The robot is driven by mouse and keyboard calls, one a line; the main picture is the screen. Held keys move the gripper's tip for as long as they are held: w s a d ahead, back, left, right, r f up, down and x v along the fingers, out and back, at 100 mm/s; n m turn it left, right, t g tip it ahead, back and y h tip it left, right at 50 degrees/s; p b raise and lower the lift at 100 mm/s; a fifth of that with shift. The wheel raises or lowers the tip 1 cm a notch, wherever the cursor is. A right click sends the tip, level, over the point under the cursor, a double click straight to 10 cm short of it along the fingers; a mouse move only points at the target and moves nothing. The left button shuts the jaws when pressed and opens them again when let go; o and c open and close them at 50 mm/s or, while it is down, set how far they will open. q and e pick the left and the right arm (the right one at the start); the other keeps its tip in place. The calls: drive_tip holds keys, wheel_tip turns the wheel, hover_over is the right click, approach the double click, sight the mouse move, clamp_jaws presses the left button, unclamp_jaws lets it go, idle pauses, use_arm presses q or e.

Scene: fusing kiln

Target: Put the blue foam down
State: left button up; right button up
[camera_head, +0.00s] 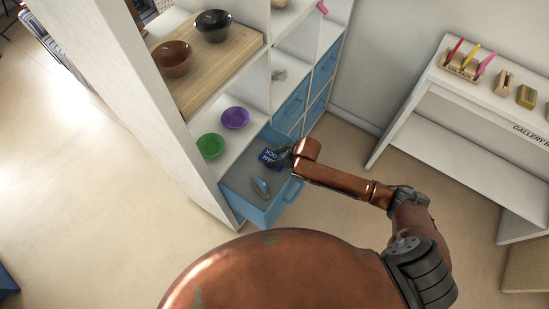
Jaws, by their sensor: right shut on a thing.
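The blue foam (269,157) has white lettering and is at the open blue drawer (268,213), near its back end. My right gripper (281,157) is shut on the foam, and my arm comes in from the right. The gripper and wrist hide part of the foam. I cannot tell whether the foam touches the drawer floor. A small grey-blue object (261,187) lies in the drawer in front of the foam. My left gripper is not in view.
The drawer is pulled out of a white shelf unit (190,140). A green bowl (210,146) and a purple bowl (235,118) stand on the shelf just above it. A white table (470,165) stands at the right. Open floor lies in front of the drawer.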

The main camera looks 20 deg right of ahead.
drive_tip(key=o, duration=0.7)
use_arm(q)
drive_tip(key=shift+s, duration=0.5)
use_arm(e)
drive_tip(key=shift+o, duration=0.2)
drive_tip(key=shift+r, duration=0.15)
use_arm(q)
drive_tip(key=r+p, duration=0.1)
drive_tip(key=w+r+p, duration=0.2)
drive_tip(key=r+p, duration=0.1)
use_arm(e)
drive_tip(key=v, duration=1.2)
drive_tip(key=shift+r, duration=0.1)
